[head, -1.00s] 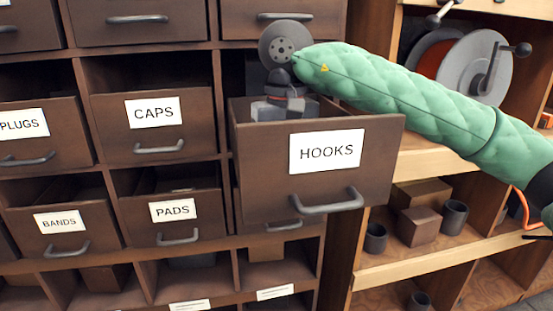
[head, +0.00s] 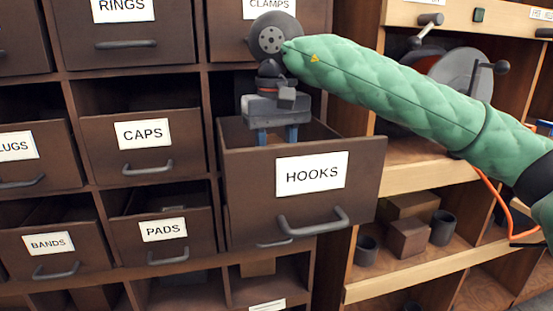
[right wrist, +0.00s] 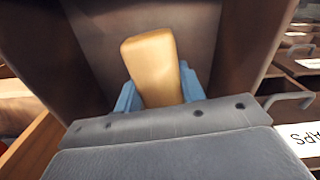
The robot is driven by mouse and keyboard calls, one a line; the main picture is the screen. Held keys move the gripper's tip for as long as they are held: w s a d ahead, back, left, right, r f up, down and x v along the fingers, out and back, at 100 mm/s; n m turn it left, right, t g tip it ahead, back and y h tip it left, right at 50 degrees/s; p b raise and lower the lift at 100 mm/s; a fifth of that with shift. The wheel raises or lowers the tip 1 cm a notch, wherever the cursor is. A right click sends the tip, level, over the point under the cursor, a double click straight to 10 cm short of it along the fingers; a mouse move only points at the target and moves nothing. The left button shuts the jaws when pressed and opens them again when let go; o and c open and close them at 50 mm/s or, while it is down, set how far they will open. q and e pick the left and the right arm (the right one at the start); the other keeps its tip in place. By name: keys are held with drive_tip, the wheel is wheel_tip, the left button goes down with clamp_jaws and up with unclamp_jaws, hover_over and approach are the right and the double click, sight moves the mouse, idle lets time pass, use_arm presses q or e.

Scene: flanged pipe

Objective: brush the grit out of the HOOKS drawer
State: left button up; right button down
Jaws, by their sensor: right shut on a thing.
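The HOOKS drawer (head: 250,185) is pulled out of the cabinet, with its label and handle facing me. My right gripper (head: 277,137) points down over its open top, with the blue fingers at about the height of the front rim. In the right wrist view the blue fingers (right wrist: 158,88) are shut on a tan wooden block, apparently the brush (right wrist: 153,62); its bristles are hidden. The drawer's brown inside walls (right wrist: 98,30) surround it in that view. No grit can be made out, and the drawer floor is mostly hidden. My left gripper is out of view.
The CAPS drawer (head: 142,132) and PADS drawer (head: 160,230) stand left of the HOOKS drawer, partly open. On the right, shelves hold a brown box (head: 408,238), dark cups (head: 442,228) and a grey reel (head: 468,78). An orange cable (head: 492,205) hangs there.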

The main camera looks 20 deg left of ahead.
drive_tip(key=shift+r+p, duration=2.1)
drive_tip(key=shift+r, duration=3.05)
